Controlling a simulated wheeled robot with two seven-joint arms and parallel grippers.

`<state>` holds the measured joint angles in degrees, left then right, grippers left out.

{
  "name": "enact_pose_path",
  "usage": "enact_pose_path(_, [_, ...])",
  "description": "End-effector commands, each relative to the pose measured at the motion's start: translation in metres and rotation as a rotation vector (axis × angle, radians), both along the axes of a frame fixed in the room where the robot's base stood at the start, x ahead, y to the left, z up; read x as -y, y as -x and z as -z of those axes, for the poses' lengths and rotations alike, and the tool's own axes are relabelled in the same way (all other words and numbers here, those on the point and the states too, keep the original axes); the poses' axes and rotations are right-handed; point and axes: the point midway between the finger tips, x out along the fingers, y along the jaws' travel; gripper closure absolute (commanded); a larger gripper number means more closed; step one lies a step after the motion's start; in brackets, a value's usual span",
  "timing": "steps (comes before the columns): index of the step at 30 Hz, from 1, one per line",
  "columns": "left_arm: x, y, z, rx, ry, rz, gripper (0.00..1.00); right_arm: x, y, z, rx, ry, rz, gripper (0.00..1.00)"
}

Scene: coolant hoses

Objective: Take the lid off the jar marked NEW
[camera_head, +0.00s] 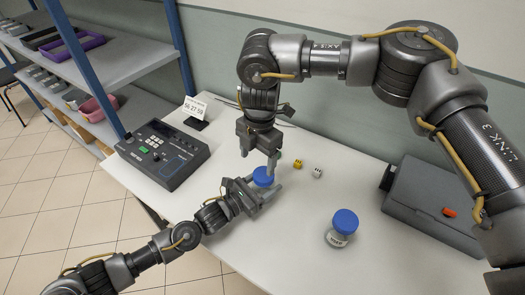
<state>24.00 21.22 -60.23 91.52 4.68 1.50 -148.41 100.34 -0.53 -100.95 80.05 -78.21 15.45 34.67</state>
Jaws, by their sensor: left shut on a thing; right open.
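A blue-lidded jar (263,177) stands near the middle of the table, its body mostly hidden by my grippers. My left gripper (262,189) comes in low from the left and is shut around this jar. My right gripper (259,160) points down from above, open, with its fingertips around or just above the blue lid; I cannot tell whether they touch it. A second jar (341,230) with a blue lid and a white label stands upright to the right, apart from both grippers. Its label is too small to read surely, and the held jar's label is hidden.
A small yellow piece (298,164) and a white piece (317,173) lie right of the held jar. A dark keypad device (162,153) and a small sign (195,107) stand at left. A grey case (430,205) is at right. The front table area is clear.

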Motion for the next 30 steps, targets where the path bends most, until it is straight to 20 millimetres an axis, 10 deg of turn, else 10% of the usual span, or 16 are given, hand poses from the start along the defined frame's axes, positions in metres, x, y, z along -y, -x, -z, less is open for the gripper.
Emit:
enact_pose_path(18, [-0.001,0.002,0.006,-0.01,-0.01,0.002,1.0,0.014,-0.011,-0.008,-0.012,0.079,1.478,0.26])
enact_pose_path(30, [0.0,0.002,0.007,-0.011,-0.011,0.002,1.0,0.015,-0.012,-0.008,-0.016,0.081,1.794,0.26])
